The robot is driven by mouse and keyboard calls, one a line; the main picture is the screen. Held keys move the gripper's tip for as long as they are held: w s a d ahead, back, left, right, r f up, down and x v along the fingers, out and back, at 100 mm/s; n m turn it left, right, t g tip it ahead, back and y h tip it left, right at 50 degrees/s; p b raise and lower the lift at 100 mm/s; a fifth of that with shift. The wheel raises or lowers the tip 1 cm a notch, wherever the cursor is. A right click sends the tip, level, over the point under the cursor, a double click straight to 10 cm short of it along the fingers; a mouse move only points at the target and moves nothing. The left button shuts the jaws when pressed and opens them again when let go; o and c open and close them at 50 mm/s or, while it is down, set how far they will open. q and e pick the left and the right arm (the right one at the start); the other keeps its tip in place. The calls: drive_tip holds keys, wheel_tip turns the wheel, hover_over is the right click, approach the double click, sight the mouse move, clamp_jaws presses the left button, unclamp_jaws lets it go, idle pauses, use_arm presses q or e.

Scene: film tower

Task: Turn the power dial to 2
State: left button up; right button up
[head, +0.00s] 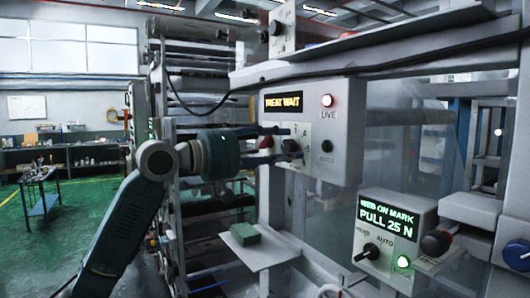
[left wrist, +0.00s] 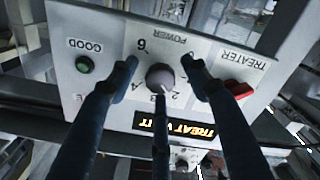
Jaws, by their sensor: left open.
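In the head view the left gripper (head: 275,143) reaches the box from the left and partly hides the dial (head: 290,146). My right gripper is not in view.
The box has a lit TREAT WAIT display (head: 282,103), a glowing LIVE lamp (head: 327,100), a dark GOOD lamp (left wrist: 85,64) and a red TREATER switch (left wrist: 239,88). Below right, another panel (head: 392,235) reads PULL 25 N. A green block (head: 245,234) lies on a ledge.

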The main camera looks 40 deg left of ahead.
use_arm(q)
drive_tip(key=v, duration=1.1)
drive_tip(key=shift+s, duration=0.3)
drive_tip(key=shift+f, duration=0.1)
